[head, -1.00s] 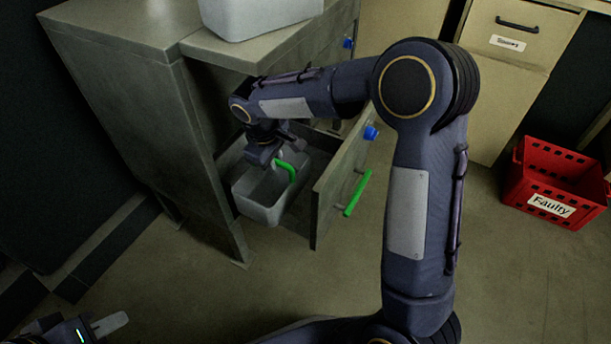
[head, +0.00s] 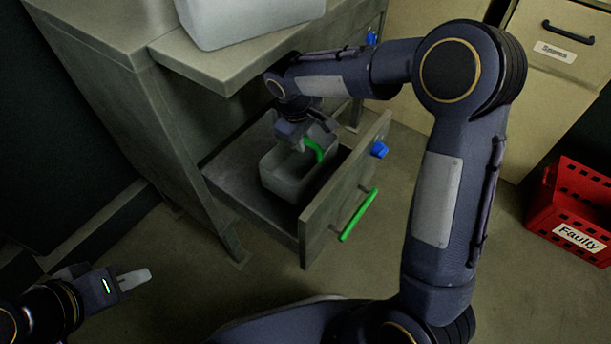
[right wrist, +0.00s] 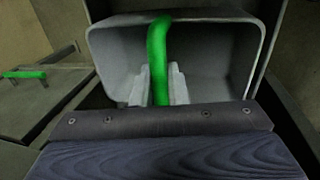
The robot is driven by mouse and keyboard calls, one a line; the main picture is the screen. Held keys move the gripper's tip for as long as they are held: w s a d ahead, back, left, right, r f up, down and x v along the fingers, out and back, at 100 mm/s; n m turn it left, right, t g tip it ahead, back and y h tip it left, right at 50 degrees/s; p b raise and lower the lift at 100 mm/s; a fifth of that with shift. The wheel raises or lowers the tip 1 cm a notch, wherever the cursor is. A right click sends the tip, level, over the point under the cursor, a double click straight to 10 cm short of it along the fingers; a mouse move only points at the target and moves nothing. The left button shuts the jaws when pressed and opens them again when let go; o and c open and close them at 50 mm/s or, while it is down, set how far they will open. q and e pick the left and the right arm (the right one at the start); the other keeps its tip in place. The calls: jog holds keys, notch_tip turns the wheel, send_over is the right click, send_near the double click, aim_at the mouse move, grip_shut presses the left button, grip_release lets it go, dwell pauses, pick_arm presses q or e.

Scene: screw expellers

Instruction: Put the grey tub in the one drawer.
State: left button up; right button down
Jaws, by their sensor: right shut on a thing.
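The grey tub (head: 283,178), an open box with a green handle (head: 315,150), is inside the open drawer (head: 312,236) of the grey cabinet, near its front panel. I cannot tell whether its base touches the drawer floor. My right gripper (head: 306,145) is above the tub, shut on the green handle. In the right wrist view the fingers (right wrist: 160,88) close around the handle (right wrist: 158,60), with the tub's inside (right wrist: 210,60) behind. The tub looks empty. My left gripper (head: 134,279) is low at the left, away from the cabinet; its opening is unclear.
The drawer front has a green pull (head: 358,214) and a blue knob (head: 379,149). A pale bin (head: 240,20) stands on the cabinet ledge (head: 225,72) above. A red "Faulty" crate (head: 570,205) stands on the floor at right, near a beige "Spares" cabinet (head: 535,85).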

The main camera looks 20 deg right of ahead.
aim_at(304, 170)
notch_tip(304, 170, down, 9)
jog(key=b, duration=0.3)
jog(key=shift+f+b, duration=0.1)
jog(key=shift+b, duration=0.3)
jog(key=shift+f, duration=0.2)
jog(key=c, duration=1.4)
grip_release()
jog(key=shift+c, duration=0.2)
jog(key=shift+r, duration=0.15)
notch_tip(304, 170, up, 8)
jog(key=s+a+p, duration=0.1)
jog(key=p, duration=0.2)
jog(key=shift+f, duration=0.25)
jog(key=shift+a, duration=0.15)
